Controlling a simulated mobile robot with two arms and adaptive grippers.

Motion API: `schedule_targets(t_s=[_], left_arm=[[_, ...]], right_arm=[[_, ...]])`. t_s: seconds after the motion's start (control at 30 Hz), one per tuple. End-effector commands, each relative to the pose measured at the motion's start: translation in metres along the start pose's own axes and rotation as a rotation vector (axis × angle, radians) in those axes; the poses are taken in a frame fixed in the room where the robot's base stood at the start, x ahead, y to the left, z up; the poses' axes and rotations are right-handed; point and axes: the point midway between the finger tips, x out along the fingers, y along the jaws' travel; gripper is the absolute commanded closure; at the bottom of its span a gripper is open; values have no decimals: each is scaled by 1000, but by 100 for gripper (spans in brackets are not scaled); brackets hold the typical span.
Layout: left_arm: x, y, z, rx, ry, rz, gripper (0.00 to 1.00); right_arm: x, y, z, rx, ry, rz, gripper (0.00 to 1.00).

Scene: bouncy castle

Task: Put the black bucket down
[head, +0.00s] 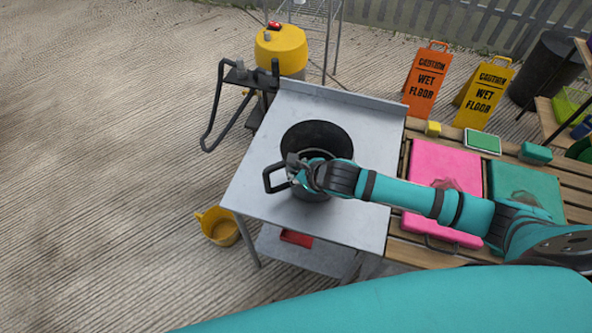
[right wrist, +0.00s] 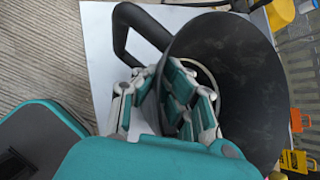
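The black bucket (head: 322,136) is over the grey metal table (head: 262,182), its dark opening showing and a loop-shaped handle (head: 272,180) on its left side. My right gripper (head: 302,172) is at the bucket's near rim. In the right wrist view the bucket (right wrist: 235,65) fills the upper right, and my right gripper's fingers (right wrist: 160,100) close on its wall, one on each side. The gripper hides part of the wall. The bucket looks upright or slightly tilted; I cannot tell whether its base touches the tabletop. My left gripper is not in view.
A yellow vacuum-like machine (head: 281,48) stands behind the table. A yellow bucket (head: 218,226) is on the ground at left. A slatted bench (head: 403,247) with a pink case (head: 440,162) adjoins at right. Orange (head: 427,82) and yellow (head: 483,95) caution signs stand beyond. The tabletop left of the bucket is clear.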

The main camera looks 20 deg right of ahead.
Motion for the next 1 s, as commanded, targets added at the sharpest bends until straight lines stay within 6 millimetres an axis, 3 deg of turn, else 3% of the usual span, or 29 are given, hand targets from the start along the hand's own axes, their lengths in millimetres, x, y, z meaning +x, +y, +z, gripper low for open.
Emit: schedule_targets(t_s=[0.37, 0.6, 0.87, 1.0], left_arm=[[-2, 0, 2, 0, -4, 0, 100], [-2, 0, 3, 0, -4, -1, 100], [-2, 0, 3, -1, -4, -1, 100], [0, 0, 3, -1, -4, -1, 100]], right_arm=[[5, 0, -4, -2, -4, -2, 100], [5, 0, -4, -1, -2, -2, 71], [4, 0, -3, -1, -3, -2, 71], [-7, 0, -4, -3, -3, -2, 71]])
